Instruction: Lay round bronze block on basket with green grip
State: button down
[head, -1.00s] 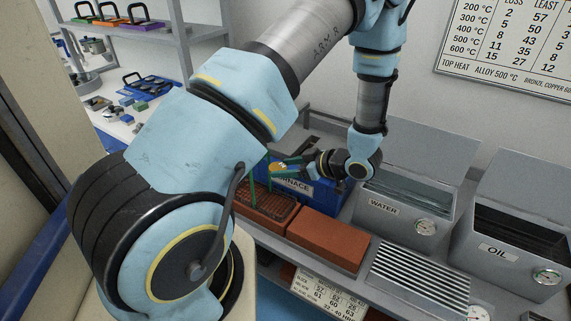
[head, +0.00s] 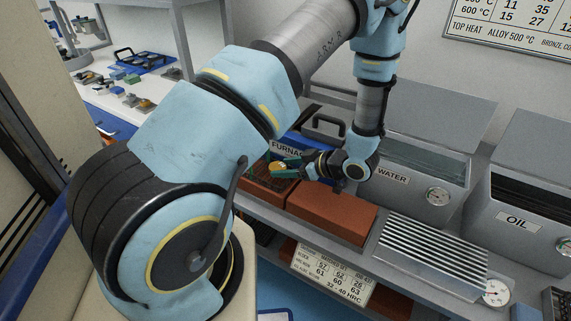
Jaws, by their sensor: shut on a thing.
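My gripper (head: 284,167) is at the centre left of the head view, reaching left from the wrist, low over the basket with green grip. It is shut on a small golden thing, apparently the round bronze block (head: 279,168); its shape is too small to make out. The wire basket (head: 265,184) rests on a red-brown brick left of a second brick. My arm hides the basket's left part, and the gripper covers much of its green grip. I cannot tell whether the block touches the basket.
A blue box labelled FURNACE (head: 299,143) with a black handle stands behind the gripper. A bare brick (head: 331,212) lies right of the basket. The WATER tank (head: 415,188), OIL tank (head: 520,225) and ribbed grey rack (head: 430,256) stand further right.

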jog(key=shift+f, duration=0.2)
grip_release()
jog(key=shift+d, duration=0.1)
jog(key=b+v, duration=0.2)
jog(key=v, duration=0.8)
jog(key=shift+s+d+r, duration=0.2)
